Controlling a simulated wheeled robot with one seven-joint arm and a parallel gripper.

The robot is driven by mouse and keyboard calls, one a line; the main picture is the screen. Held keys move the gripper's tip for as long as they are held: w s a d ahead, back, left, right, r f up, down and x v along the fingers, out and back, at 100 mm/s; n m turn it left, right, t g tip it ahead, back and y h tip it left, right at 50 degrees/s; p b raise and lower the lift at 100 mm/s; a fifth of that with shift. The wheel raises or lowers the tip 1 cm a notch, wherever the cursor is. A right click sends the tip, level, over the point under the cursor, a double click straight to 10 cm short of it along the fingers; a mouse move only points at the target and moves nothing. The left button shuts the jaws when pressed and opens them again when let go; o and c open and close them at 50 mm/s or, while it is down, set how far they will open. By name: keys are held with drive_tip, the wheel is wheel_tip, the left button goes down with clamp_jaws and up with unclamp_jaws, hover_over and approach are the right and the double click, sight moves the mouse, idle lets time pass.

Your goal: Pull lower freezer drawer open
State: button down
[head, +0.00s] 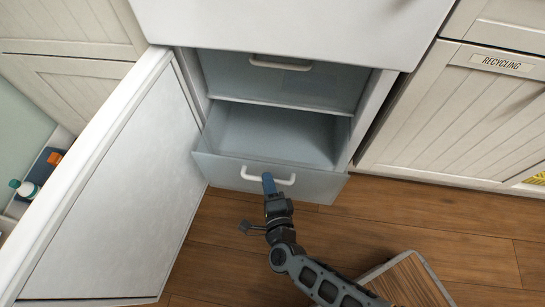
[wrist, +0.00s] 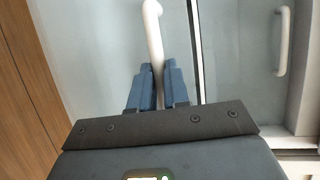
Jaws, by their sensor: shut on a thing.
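The lower freezer drawer (head: 225,170) is pulled part way out, and its empty inside shows in the head view. Its white bar handle (head: 251,178) is on the front. My gripper (head: 268,183) is shut on this handle near its middle. In the wrist view the handle (wrist: 153,30) runs between the two blue fingers of my gripper (wrist: 158,80). The upper drawer (head: 278,82) is shut, with its own white handle (head: 281,63). That upper handle also shows in the wrist view (wrist: 283,40).
The freezer door (head: 110,185) stands wide open on the left, close beside the drawer. Cabinet fronts, one with a RECYCLING label (head: 502,63), are on the right.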

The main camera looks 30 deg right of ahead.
drive_tip(key=s+a, duration=0.3)
drive_tip(key=s, duration=0.2)
drive_tip(key=shift+a, duration=0.35)
drive_tip(key=shift+s, duration=0.1)
drive_tip(key=c, duration=1.1)
unclamp_jaws()
drive_tip(key=shift+p+v, duration=0.7)
drive_tip(key=shift+v, duration=3.15)
